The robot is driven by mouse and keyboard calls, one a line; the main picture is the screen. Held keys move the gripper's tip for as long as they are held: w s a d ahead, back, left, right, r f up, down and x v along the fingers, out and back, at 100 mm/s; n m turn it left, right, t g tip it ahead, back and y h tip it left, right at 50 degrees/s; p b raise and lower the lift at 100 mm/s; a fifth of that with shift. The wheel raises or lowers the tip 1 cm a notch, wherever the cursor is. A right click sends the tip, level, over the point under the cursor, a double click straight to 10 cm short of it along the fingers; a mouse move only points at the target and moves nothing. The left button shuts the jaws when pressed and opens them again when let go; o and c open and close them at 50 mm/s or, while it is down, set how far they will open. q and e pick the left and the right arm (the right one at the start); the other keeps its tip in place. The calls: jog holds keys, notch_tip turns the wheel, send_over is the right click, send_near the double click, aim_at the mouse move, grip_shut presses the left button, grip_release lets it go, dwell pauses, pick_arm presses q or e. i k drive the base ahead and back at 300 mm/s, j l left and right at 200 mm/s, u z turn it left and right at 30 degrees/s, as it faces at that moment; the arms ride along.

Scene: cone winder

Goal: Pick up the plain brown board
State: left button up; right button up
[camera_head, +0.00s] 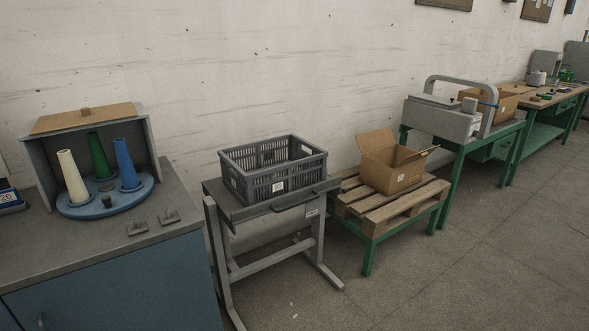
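A flat brown board (88,118) lies on top of a grey open-fronted housing (40,172) at the left. Other brown boards hang on the back wall, one at the top (446,4) and one farther right (537,9); both are cut off by the picture's top edge. Neither of my grippers shows in this view.
In the housing, a blue round plate (105,206) bears cream, green and blue cones. It stands on a blue cabinet (120,285). To the right stand a grey crate (272,182) on a small table, an open carton (392,178) on a pallet, and green-legged workbenches. Floor at the right is clear.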

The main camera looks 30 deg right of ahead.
aim_at(86, 116)
jog(key=i+l+z, duration=0.15)
jog(key=i+l, duration=0.5)
jog(key=i+l+z, duration=0.1)
jog(key=i+l, duration=0.55)
jog(key=i+l+z, duration=0.15)
jog(key=i+l, duration=0.4)
jog(key=i, duration=0.15)
jog(key=k+u, duration=0.15)
jog(key=u, duration=1.35)
jog(key=z, duration=0.35)
jog(key=j+z, duration=0.3)
jog(key=z, duration=0.15)
jog(key=j+z, duration=0.65)
jog(key=z, duration=0.25)
jog(key=k+j+z, duration=0.1)
jog(key=j+z, duration=0.15)
jog(key=z, duration=0.25)
